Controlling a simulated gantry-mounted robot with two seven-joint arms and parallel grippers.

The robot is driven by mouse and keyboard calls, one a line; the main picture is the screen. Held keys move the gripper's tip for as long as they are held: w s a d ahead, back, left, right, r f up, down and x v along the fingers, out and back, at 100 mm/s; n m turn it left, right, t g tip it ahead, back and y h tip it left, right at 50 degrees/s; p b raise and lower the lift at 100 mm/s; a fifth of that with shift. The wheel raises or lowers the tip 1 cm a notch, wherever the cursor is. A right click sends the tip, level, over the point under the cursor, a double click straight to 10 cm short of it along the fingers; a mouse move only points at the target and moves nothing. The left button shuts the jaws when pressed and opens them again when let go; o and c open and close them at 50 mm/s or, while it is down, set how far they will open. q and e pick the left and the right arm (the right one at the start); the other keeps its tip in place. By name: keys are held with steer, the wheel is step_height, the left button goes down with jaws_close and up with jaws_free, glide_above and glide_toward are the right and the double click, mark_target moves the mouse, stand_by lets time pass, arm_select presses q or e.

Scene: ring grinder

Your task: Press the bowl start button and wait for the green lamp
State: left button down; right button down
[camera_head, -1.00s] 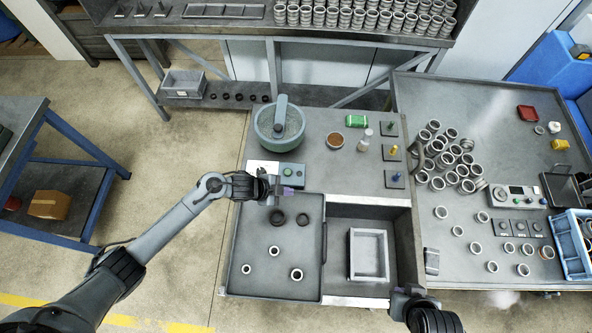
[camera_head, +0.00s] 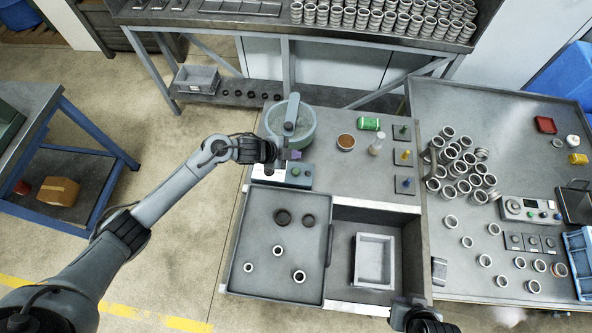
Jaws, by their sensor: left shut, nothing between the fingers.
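The grinding bowl (camera_head: 303,137) is a round grey-green machine with an arm across its top, at the back left of the bench. A small teal control box (camera_head: 300,181) sits in front of it, with small buttons or lamps on top, one green (camera_head: 308,172). I cannot tell whether any lamp is lit. My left gripper (camera_head: 292,156) is shut and empty, over the back edge of the control box, between it and the bowl. Whether it touches the box is unclear. My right gripper (camera_head: 422,318) is at the bottom edge, its fingers not clearly visible.
A grey tray (camera_head: 262,213) with several rings lies in front of the box. A pale bin (camera_head: 375,262) sits in the recess to its right. A green can (camera_head: 369,123), a brown-filled dish (camera_head: 346,142) and a bottle (camera_head: 376,145) stand right of the bowl.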

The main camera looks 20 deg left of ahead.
arm_select(q)
steer(key=shift+f, duration=0.2)
steer(key=b, duration=0.7)
glide_above(294, 172)
step_height(294, 172, down, 7)
steer(key=shift+s+r, duration=0.1)
steer(key=shift+r, duration=0.05)
steer(key=shift+f+b, duration=0.4)
steer(key=shift+f, duration=0.5)
steer(key=shift+f, duration=0.1)
stand_by(0.7)
steer(key=shift+f, duration=0.3)
steer(key=shift+f+b, duration=0.5)
stand_by(0.7)
steer(key=shift+r, duration=0.1)
steer(key=shift+r+p, duration=0.85)
steer(key=shift+p, duration=0.05)
